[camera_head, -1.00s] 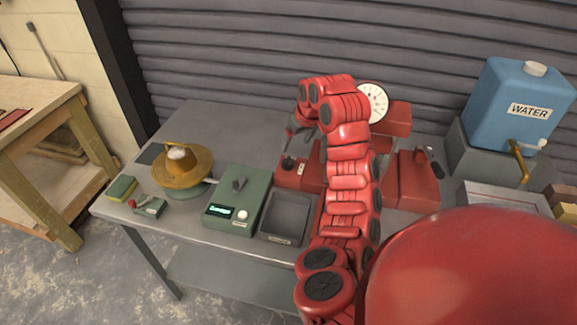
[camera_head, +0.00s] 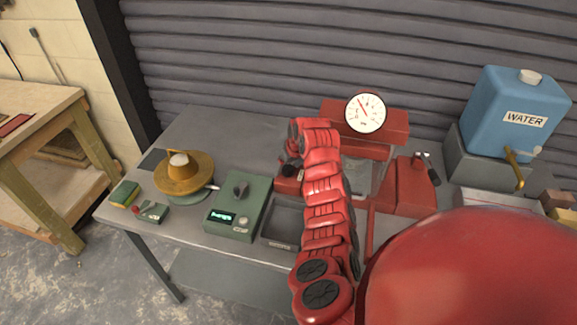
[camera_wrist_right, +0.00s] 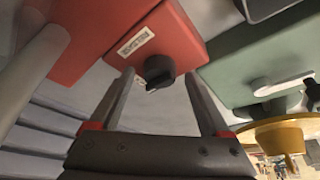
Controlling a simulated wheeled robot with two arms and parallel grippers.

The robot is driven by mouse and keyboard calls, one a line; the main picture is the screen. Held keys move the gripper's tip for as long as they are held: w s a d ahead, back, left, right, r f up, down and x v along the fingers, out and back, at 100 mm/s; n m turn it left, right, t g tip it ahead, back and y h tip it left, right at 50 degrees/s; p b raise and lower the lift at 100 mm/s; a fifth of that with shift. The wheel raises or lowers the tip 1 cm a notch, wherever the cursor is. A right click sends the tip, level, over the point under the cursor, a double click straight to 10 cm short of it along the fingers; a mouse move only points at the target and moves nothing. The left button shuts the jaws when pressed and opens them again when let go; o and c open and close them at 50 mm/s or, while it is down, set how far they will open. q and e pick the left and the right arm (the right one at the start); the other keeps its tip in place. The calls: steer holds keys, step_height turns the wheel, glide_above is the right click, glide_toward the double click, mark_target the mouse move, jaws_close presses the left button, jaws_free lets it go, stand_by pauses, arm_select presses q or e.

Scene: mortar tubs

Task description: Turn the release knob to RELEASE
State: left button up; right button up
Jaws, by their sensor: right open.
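The release knob (camera_wrist_right: 158,72) is a round black knob with a ridge. It sits on a red block (camera_wrist_right: 172,32) beside a white label reading RELEASE. In the right wrist view my right gripper (camera_wrist_right: 159,78) is open, with one finger on each side of the knob in the picture. I cannot tell whether either finger touches it. In the head view the knob (camera_head: 290,170) shows small and dark at the left of my right arm, with the gripper (camera_head: 284,160) mostly hidden by its own wrist. My left gripper is not in view.
A red press with a white dial gauge (camera_head: 365,112) stands behind my arm. Left of the arm are a grey tray (camera_head: 281,243), a green scale (camera_head: 237,207) and a brass-coloured dish (camera_head: 184,177). A blue water tank (camera_head: 515,108) stands at right.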

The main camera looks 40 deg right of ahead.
jaws_close()
steer(key=shift+m, duration=0.4)
steer(key=m+b, duration=0.1)
steer(key=m+h+b, duration=0.1)
steer(key=shift+w+a+f+m, duration=0.1)
steer(key=shift+f+m, duration=0.05)
steer(key=shift+m, duration=0.15)
steer(key=m+g+h+b, duration=0.1)
steer(key=m+b, duration=0.2)
steer(key=m+g+h+b, duration=0.1)
steer(key=m+b, duration=0.3)
steer(key=shift+w+a, duration=0.15)
steer(key=shift+a, duration=0.05)
steer(key=m+g+b, duration=0.1)
steer(key=m+b, duration=0.1)
steer(key=m, duration=0.2)
steer(key=shift+h, duration=0.4)
steer(key=shift+w+d+r+m+g+b, duration=0.1)
steer(key=shift+m+g+b, duration=0.4)
steer(key=shift+m, duration=0.4)
steer(key=shift+r+m+g+b, duration=0.1)
steer(key=shift+m+g+b, duration=0.35)
steer(key=shift+m, duration=0.45)
